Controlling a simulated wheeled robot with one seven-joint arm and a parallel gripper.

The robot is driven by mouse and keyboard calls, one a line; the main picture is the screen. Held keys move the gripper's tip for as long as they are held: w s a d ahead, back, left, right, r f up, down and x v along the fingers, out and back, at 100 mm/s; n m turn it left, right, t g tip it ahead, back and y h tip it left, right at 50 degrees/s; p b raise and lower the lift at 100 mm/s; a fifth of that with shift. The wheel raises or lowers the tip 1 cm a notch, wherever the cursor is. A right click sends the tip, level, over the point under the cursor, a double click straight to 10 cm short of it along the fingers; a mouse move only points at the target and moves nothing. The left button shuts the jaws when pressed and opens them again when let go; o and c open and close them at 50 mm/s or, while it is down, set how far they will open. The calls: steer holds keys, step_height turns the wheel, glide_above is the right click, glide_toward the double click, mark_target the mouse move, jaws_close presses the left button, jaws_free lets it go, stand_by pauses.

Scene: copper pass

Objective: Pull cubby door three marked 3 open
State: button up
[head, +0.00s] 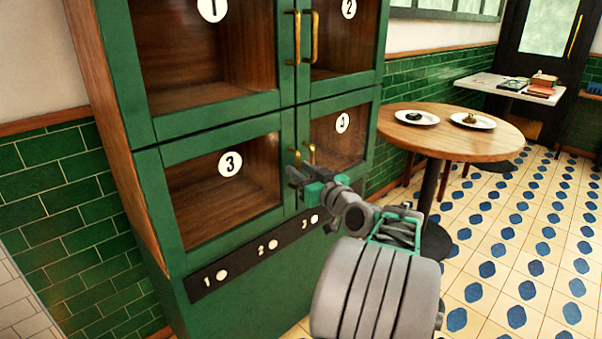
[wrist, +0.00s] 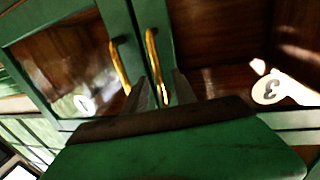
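Cubby door three (head: 230,233), green-framed with a glass pane and a round 3 plate (head: 230,163), is at the lower left of the cabinet and looks closed. Its brass handle (wrist: 153,58) is at its right edge in the head view, partly hidden there by my gripper (head: 293,168). In the wrist view the picture is turned over, with the 3 plate (wrist: 270,88) at right. My gripper (wrist: 160,90) has its fingers apart, with one end of door three's handle between them. I cannot tell whether they touch it.
The lower right door's handle (wrist: 120,66) is close beside door three's. Doors 1 (head: 211,8) and 2 (head: 348,8) are above. A round table (head: 455,138) with two plates stands right of the cabinet. Tiled floor (head: 510,250) at right is clear.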

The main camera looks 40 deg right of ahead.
jaws_close()
stand_by(0.3)
stand_by(1.1)
